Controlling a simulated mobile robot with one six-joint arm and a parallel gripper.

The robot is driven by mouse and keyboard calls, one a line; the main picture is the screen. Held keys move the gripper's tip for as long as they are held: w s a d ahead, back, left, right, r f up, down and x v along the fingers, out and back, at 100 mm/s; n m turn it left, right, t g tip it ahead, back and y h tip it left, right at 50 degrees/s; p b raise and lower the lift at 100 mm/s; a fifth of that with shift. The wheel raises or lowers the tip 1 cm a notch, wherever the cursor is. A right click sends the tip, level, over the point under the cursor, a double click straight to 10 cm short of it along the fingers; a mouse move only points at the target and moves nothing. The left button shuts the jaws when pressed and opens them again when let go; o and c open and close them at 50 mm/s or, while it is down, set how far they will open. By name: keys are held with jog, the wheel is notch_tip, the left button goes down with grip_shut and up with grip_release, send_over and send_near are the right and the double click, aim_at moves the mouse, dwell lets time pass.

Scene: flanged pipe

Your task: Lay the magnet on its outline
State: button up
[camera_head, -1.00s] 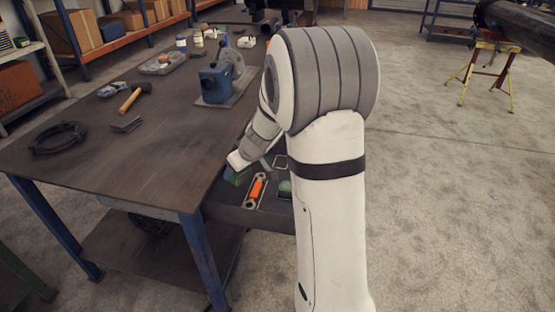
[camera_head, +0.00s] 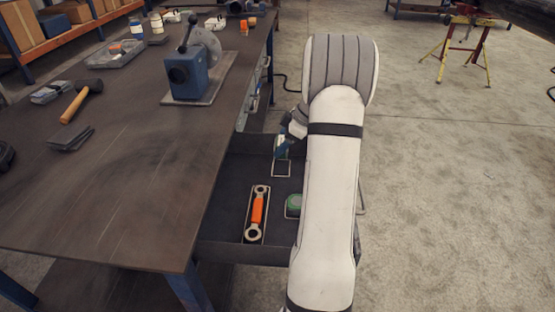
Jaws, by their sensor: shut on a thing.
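The magnet (camera_head: 280,151) appears as a small blue-green block at the end of my arm, partly hidden. My gripper (camera_head: 285,143) is shut on it, mostly hidden behind my arm links. A pale square outline (camera_head: 281,168) lies on the dark floor of the open drawer (camera_head: 226,192). The magnet shows just above this outline in the picture, at its far edge. I cannot tell its height over the drawer floor.
In the drawer, an orange-handled wrench (camera_head: 257,214) lies inside a pale outline and a green-and-grey item (camera_head: 294,205) sits to its right. The workbench (camera_head: 130,190) holds a blue vise (camera_head: 188,77), a hammer (camera_head: 82,102) and a grey tray (camera_head: 116,54).

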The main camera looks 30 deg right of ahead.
jog(key=shift+f, duration=3)
jog(key=shift+f+b, duration=0.2)
jog(key=shift+b, duration=0.3)
jog(key=o, duration=1.3)
jog(key=shift+a, duration=0.1)
jog(key=shift+c, duration=0.2)
jog(key=shift+r, duration=0.1)
